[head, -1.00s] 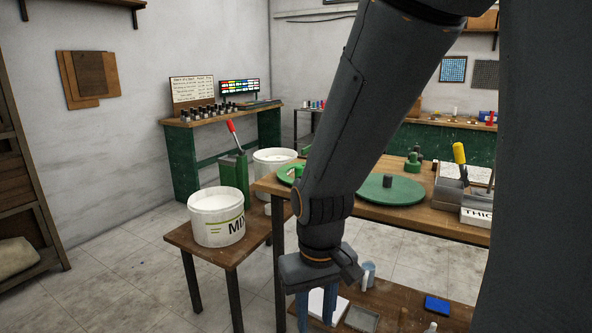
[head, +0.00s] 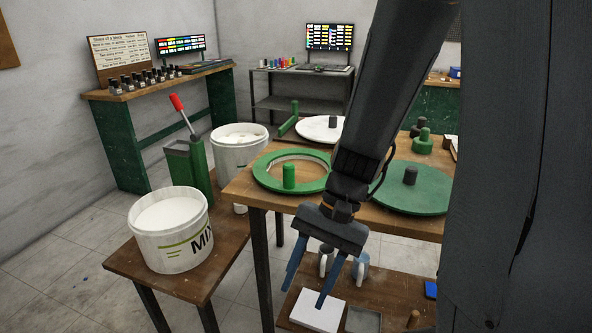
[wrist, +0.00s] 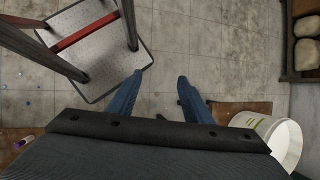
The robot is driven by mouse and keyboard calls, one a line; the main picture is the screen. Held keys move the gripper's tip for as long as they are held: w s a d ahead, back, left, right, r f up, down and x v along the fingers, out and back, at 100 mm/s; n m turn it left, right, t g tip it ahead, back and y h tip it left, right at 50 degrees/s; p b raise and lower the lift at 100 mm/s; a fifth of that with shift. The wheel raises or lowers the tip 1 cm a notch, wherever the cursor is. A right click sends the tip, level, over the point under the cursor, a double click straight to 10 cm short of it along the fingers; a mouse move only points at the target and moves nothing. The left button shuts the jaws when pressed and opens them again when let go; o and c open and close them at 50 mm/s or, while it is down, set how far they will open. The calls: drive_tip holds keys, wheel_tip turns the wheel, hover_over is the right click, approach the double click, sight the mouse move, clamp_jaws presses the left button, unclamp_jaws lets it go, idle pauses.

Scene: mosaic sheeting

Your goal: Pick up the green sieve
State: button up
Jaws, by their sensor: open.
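A flat green ring with an upright green knob, which looks like the green sieve (head: 265,178), lies on the wooden table (head: 240,190) in the head view. Its near right part is hidden behind my arm. Wood colour shows through its middle; I cannot make out a mesh. My gripper (head: 306,291) is open and empty, pointing down in front of the table edge, below and right of the ring in the picture. In the wrist view my gripper (wrist: 160,76) has its blue fingers apart over the tiled floor, and the sieve is not in that view.
A green disc (head: 425,202) with a black knob and a white disc (head: 312,127) share the tabletop. A white bucket (head: 170,250) stands on a low table at left. Mugs and a white block (head: 318,311) sit on the lower shelf. A stepped metal frame (wrist: 95,75) stands on the floor.

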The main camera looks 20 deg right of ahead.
drive_tip(key=w+a+r+m+t+y, duration=0.2)
drive_tip(key=w+a+m+y, duration=0.1)
drive_tip(key=w+m+y, duration=0.25)
drive_tip(key=m+t+y+b, duration=0.1)
drive_tip(key=m+t+y, duration=0.1)
drive_tip(key=m+t, duration=1.15)
approach(287, 171)
drive_tip(key=w, duration=0.1)
drive_tip(key=w+a, duration=0.1)
drive_tip(key=w, duration=0.1)
drive_tip(key=shift+a+f, duration=0.25)
drive_tip(key=shift+f, duration=0.15)
drive_tip(key=shift+w+a, duration=0.1)
drive_tip(key=shift+w, duration=0.15)
drive_tip(key=shift+p+x, duration=0.75)
drive_tip(key=shift+x, duration=2.75)
drive_tip(key=shift+w, duration=0.1)
clamp_jaws()
